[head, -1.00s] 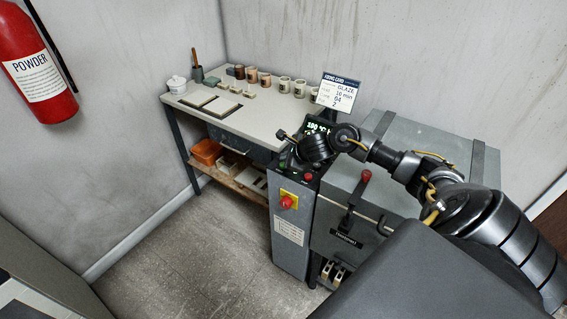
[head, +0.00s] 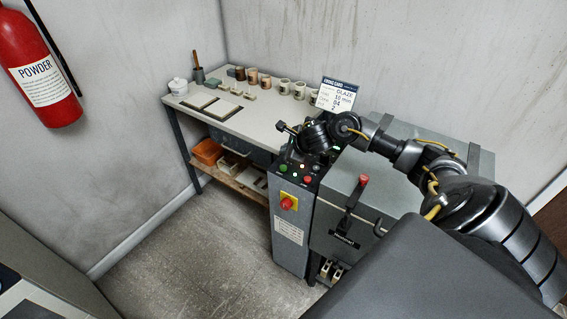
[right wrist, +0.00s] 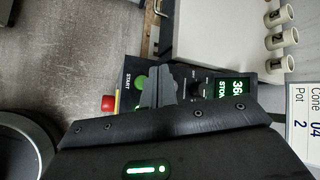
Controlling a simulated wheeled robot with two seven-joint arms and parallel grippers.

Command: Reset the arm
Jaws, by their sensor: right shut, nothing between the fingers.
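My right gripper (head: 300,148) is shut and empty. In the head view it hangs over the kiln's control panel (head: 290,176), hiding part of it and its display. In the right wrist view the closed fingers (right wrist: 157,80) overlap the panel, between a green START button (right wrist: 140,83) and a black knob (right wrist: 195,88). I cannot tell whether they touch it. Part of a lit green display (right wrist: 231,87) shows there. My right arm reaches in from the right above the grey kiln (head: 375,185). My left gripper is not in view.
A red emergency knob (head: 288,203) sits on the control box front. A firing card (head: 337,95) stands behind the gripper. A worktable (head: 245,122) holding cups and tiles is at the back. A fire extinguisher (head: 40,75) hangs left. The floor (head: 195,255) in front is clear.

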